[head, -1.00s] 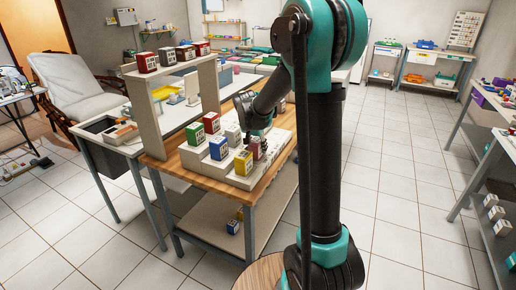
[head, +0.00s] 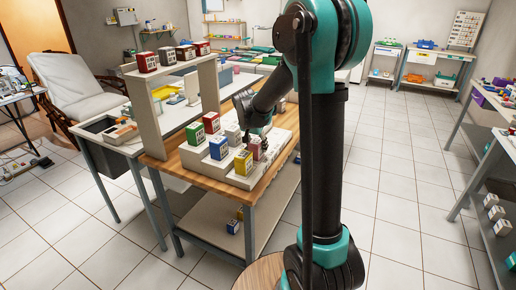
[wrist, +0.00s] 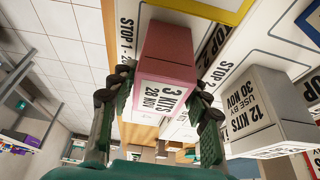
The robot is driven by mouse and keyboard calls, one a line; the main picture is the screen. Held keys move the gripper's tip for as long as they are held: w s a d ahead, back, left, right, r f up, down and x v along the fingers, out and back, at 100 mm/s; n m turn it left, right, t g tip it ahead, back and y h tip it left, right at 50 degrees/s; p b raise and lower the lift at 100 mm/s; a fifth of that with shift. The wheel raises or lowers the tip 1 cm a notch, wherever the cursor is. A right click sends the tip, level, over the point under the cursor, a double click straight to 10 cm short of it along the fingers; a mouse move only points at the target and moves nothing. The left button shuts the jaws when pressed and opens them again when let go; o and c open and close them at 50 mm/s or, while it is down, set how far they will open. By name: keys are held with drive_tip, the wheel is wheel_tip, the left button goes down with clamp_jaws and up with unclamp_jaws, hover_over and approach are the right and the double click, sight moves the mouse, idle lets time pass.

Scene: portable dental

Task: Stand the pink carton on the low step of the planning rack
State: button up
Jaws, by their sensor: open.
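The pink carton (head: 257,148) stands on the low front step of the white stepped planning rack (head: 240,181), to the right of a yellow carton (head: 243,162). In the wrist view the pink carton (wrist: 165,60) shows its "3 KITS 28 NOV" label. My gripper (head: 254,134) is at the carton's upper end in the head view. In the wrist view my gripper (wrist: 158,112) is open, with one dark finger to each side of the carton's near end. Whether either finger touches it is hard to tell.
A beige shelf frame (head: 146,115) with several cartons on top stands behind.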

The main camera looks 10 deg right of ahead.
drive_tip(key=v, duration=0.9)
drive_tip(key=shift+r, duration=0.25)
drive_tip(key=shift+s+a+r, duration=0.1)
drive_tip(key=shift+r, duration=0.2)
drive_tip(key=s+d+f+n+y, duration=0.1)
drive_tip(key=s+d+f+n, duration=0.1)
drive_tip(key=s+f, duration=0.3)
drive_tip(key=s+d+f+n+y, duration=0.1)
drive_tip(key=s+f, duration=0.4)
drive_tip(key=s, duration=0.8)
drive_tip(key=s+d+f+n, duration=0.3)
drive_tip(key=s+f+n, duration=0.1)
drive_tip(key=s, duration=0.5)
drive_tip(key=shift+d+f+y, duration=0.3)
drive_tip(key=shift+f+y, duration=0.1)
drive_tip(key=shift+f, duration=0.25)
drive_tip(key=shift+w, duration=0.1)
drive_tip(key=shift+c, duration=0.3)
